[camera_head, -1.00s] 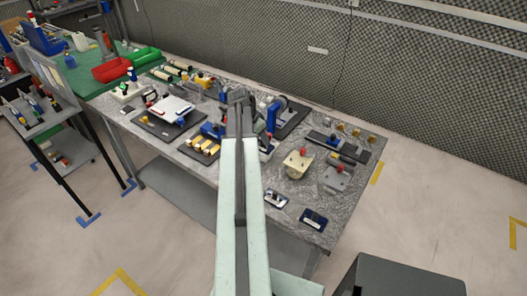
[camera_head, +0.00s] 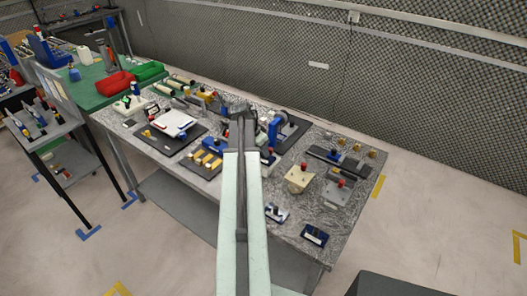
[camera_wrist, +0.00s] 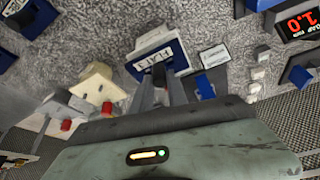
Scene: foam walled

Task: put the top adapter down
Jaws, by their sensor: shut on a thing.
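In the wrist view my gripper (camera_wrist: 160,90) has its two grey fingers close together on a small dark piece (camera_wrist: 159,73), which I take to be the adapter. Its lower part is hidden between the fingers. Just beyond it is a blue block with a white lettered label (camera_wrist: 152,48); I cannot tell whether the dark piece touches it or is part of it. In the head view my gripper (camera_head: 241,108) is over the middle of the grey speckled table (camera_head: 272,232), and the piece it holds cannot be made out there.
A cream block with a red knob (camera_head: 298,179) and a grey fixture with a red knob (camera_head: 337,193) stand right of my arm. Yellow pieces on a dark tray (camera_head: 207,163) and a white plate (camera_head: 174,124) lie left. Bare table shows near the front right edge.

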